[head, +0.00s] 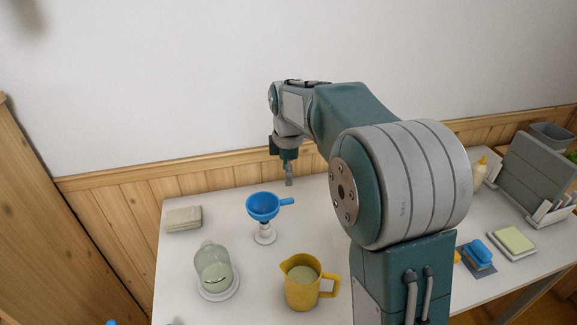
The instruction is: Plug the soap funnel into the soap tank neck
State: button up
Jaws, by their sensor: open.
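The blue soap funnel (263,206) has a short handle pointing right and rests upright in a small white stand (265,236) on the table. The soap tank (214,266) is a clear jar with pale green soap low inside, on a white round base to the left and nearer than the funnel. Its neck is at the top, and no funnel is in it. My gripper (289,182) points down above the far part of the table, behind and right of the funnel, apart from it. It is open and empty; its fingers look small here.
A yellow jug (302,283) with pale liquid stands right of the tank, close in front of the funnel stand. A folded cloth stack (184,219) lies at the back left.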

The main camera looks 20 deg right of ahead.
aim_at(286, 199)
jog(key=shift+n+g, duration=0.3)
jog(key=shift+n, duration=0.6)
jog(key=w+f, duration=0.2)
jog(key=w, duration=0.1)
jog(key=shift+w+d+f, duration=0.15)
jog(key=shift+d+f, duration=0.2)
notch_tip(286, 199, down, 11)
jog(key=shift+a+r, duration=0.1)
jog(key=shift+r, duration=0.05)
grip_shut()
